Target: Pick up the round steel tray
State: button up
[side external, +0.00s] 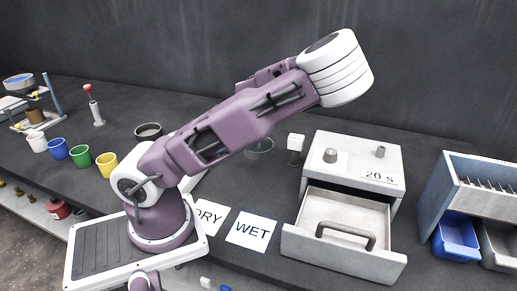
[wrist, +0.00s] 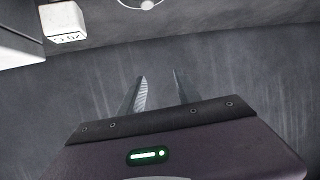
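My gripper (wrist: 158,84) shows in the wrist view with its two fingers apart and nothing between them. It cannot be made out in the side external view. A shallow round dish with a thin pale rim (side external: 259,149) sits on the dark bench behind my arm, partly hidden by it; I cannot tell whether it is the steel tray. A dark round pan with a light rim (side external: 148,131) sits further left. In the wrist view a round rim (wrist: 140,4) is cut off at the top edge, beyond the fingertips and apart from them.
A grey machine marked "20 S" (side external: 396,165) stands right of my arm, its handled drawer (side external: 335,255) pulled out. A small white-topped post (side external: 295,143) stands beside it. DRY (side external: 209,216) and WET (side external: 252,231) cards lie in front. Coloured cups (side external: 80,156) stand left; a slotted rack (side external: 480,180) stands right.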

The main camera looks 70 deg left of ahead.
send_over(258, 159)
jog(key=d, duration=0.1)
jog(key=f, duration=1.4)
jog(key=shift+s+f, duration=0.1)
jog(key=shift+s, duration=0.2)
jog(key=shift+w+a+f, duration=0.2)
jog(key=shift+a+f, duration=0.2)
jog(key=shift+w+a+r, duration=0.1)
jog(key=shift+w+a, duration=0.1)
jog(key=shift+a, duration=0.15)
jog(key=x, duration=0.5)
jog(key=shift+a, duration=0.1)
grip_shut()
